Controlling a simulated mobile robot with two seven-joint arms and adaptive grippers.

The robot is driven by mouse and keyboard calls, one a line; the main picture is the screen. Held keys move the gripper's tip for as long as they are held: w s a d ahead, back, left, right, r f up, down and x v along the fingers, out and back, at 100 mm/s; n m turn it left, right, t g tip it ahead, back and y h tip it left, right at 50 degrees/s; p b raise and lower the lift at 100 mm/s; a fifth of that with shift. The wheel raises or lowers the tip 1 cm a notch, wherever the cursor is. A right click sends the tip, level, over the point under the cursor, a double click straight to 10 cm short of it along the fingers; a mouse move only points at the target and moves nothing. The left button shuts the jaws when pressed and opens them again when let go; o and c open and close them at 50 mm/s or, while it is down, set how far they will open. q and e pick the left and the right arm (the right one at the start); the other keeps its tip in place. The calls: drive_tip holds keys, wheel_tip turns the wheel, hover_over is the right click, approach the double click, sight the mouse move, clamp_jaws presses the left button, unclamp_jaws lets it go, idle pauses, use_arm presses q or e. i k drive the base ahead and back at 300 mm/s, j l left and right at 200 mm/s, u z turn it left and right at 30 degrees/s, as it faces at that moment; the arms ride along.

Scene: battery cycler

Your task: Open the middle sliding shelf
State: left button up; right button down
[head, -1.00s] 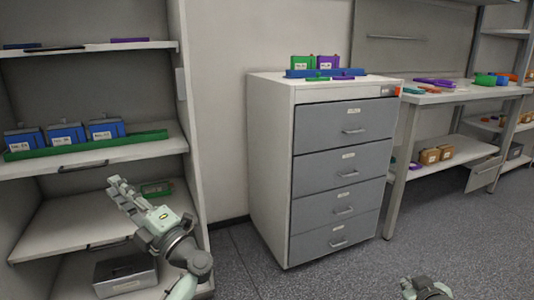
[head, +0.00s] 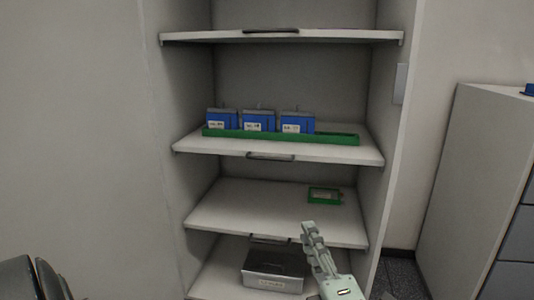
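The open cabinet holds several white shelves with dark handles at their front edges. The shelf (head: 345,152) at mid-height has its handle (head: 270,156) at the centre of its front edge and carries a green tray of blue blocks. The shelves look pushed in; none clearly sticks out.
The green tray (head: 345,138) holds blue blocks (head: 259,120). A small green item (head: 324,195) lies on the lower shelf. A grey metal box (head: 273,268) stands on the bottom shelf. An upper shelf (head: 340,36) has a handle. A drawer unit (head: 470,180) stands at right.

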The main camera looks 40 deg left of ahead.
sight(352, 144)
drive_tip(key=i+j, duration=0.2)
drive_tip(key=j, duration=0.2)
drive_tip(key=i+j, duration=0.15)
drive_tip(key=j, duration=0.25)
drive_tip(key=i+j, duration=0.2)
drive_tip(key=j, duration=0.15)
